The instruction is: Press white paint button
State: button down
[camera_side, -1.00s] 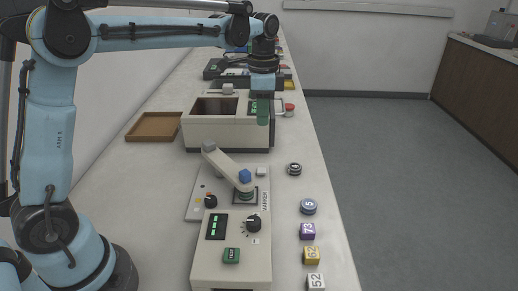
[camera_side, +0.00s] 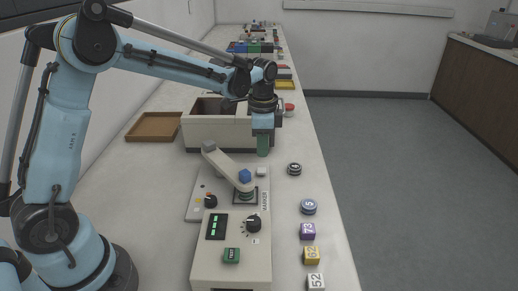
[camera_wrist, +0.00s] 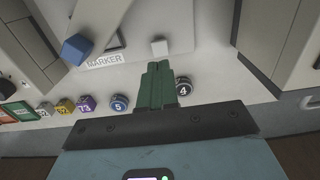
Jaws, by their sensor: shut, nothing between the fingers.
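A small white button (camera_side: 261,171) sits at the far right corner of the grey plate marked MARKER (camera_side: 200,208). It shows in the wrist view as a white block (camera_wrist: 159,46) just beyond my fingertips. My gripper (camera_side: 263,154) has green fingers closed together, pointing down, with nothing between them. In the side view the fingertips appear a little above the button, apart from it. The wrist view also shows the closed fingers (camera_wrist: 159,66) nearly in line with the button, with a small gap in the picture.
A lever with a blue knob (camera_side: 245,176) stands left of the button. A control box (camera_side: 230,262) is nearer the camera, a large grey machine (camera_side: 205,133) behind. Numbered pucks and cubes, including a puck marked 4 (camera_side: 294,169), line the right. A brown tray (camera_side: 153,127) lies left.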

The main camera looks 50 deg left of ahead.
aim_at(263, 170)
jog(key=shift+f, duration=2.45)
jog(key=shift+f, duration=1)
jog(key=shift+r, duration=0.15)
notch_tip(263, 170, up, 15)
